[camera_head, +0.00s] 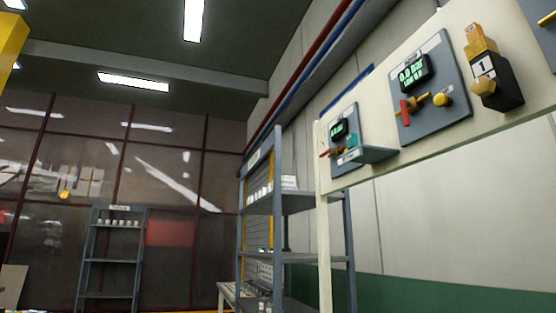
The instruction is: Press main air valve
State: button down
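A grey panel (432,92) with a green-lit display (413,73) reading 0.0 bar is mounted on the cream board at the upper right. Below the display are a red handle (405,110) on a yellow fitting and a round yellow knob (443,100). A second, smaller panel (343,138) to its left has a lit display, a red part and a teal part. I cannot tell from any readable label which part is the main air valve. My gripper is not in view.
A yellow and black unit marked 1 (490,70) is right of the larger panel. A grey shelf rack (279,200) with small items stands left of the cream board (470,125). Another rack (110,262) stands farther back. The floor is barely visible.

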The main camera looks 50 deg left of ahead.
aim_at(329, 151)
jog(key=i+j+u, duration=0.3)
jog(key=j, duration=0.3)
jog(key=i+j+u, duration=0.35)
jog(key=i+j, duration=0.15)
